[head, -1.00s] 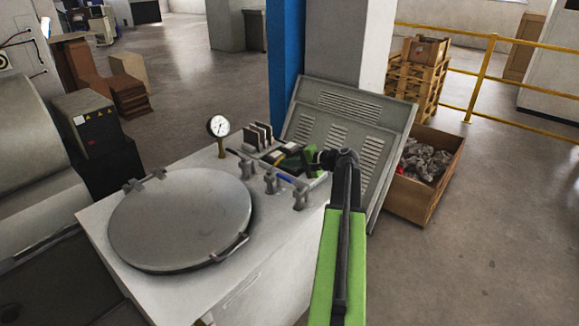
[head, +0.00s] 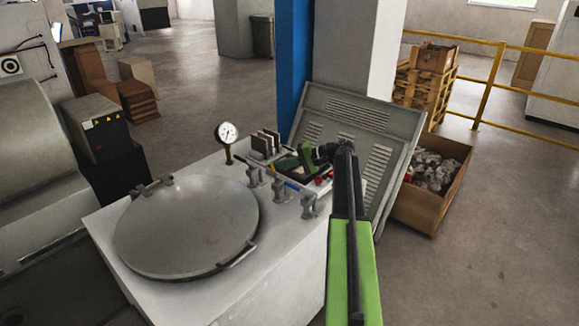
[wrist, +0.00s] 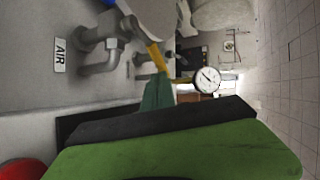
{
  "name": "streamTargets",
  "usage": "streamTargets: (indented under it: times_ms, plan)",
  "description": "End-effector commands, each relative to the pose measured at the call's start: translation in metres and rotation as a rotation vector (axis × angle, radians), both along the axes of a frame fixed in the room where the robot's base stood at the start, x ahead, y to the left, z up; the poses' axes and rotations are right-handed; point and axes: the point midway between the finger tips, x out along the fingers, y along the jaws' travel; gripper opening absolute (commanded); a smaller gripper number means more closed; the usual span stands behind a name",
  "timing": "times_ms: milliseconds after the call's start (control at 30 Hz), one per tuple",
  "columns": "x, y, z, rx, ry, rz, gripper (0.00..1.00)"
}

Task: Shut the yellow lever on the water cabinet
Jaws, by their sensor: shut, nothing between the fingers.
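The water cabinet is not labelled as such in view; a white cabinet (head: 240,270) with a round grey lid carries several grey pipe fittings (head: 309,205). In the wrist view a yellow lever (wrist: 156,56) sticks out beside the grey pipes. A blue lever (wrist: 106,22) is at the top, by a pipe with an AIR label (wrist: 60,56). My gripper (head: 287,163) is over the back right of the cabinet top. Its teal tip (wrist: 157,92) is shut and empty, close to the yellow lever's end. I cannot tell whether they touch.
A slatted grey panel (head: 395,170) leans behind my arm. A wooden crate (head: 425,205) stands to the right. A red round thing (wrist: 22,169) is at the wrist view's lower left.

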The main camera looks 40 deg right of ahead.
Motion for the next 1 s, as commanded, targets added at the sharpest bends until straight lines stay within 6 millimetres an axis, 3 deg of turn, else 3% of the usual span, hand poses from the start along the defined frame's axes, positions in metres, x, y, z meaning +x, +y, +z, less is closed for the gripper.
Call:
streamTargets:
  times_ms: [400,1000]
  plan:
    - [0.019,0.030,0.000,0.000,0.000,0.008,0.00]
    - [0.025,0.045,0.000,0.001,0.001,0.008,0.00]
